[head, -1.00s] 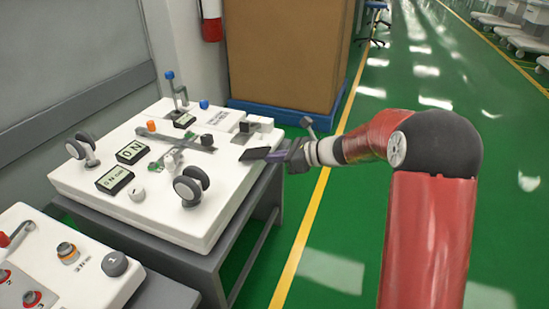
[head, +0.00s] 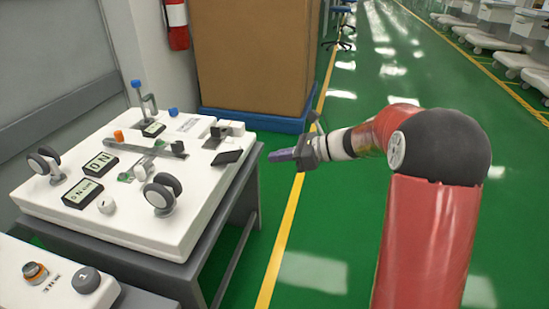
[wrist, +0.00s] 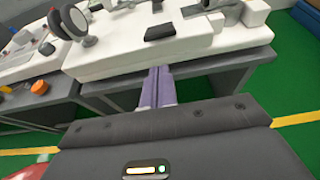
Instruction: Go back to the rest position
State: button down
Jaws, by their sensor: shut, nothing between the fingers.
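My gripper (head: 281,155) is at the end of my red arm, out past the right edge of the white panel, over the green floor. Its purple fingers are together and empty; they also show in the wrist view (wrist: 158,88), pointing toward the panel's near side. The white panel (head: 190,232) stands on a grey table and carries black wheels, small displays, a grey bar and knobs. A dark flat piece (head: 228,156) lies at the panel's right edge and shows in the wrist view (wrist: 160,32). My gripper is apart from it.
A second white panel (head: 55,292) with knobs stands at the lower left. A large brown box (head: 250,55) on a blue base (head: 255,121) stands behind the table. A red extinguisher (head: 176,25) hangs on the wall. The green floor to the right is clear, with white carts (head: 490,40) far off.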

jog(key=s+r+n+g+h, duration=0.25)
jog(key=s+n+h, duration=0.35)
jog(key=s+n, duration=0.8)
jog(key=s+d+n+t+h, duration=0.1)
jog(key=s+d+n+h, duration=0.2)
jog(key=s, duration=0.6)
jog(key=s+d+n+t+h, duration=0.2)
jog(key=s+d+n+h, duration=0.2)
jog(key=s, duration=0.5)
jog(key=shift+d+f+n, duration=0.3)
jog(key=shift+d+n, duration=0.2)
jog(key=shift+d, duration=0.15)
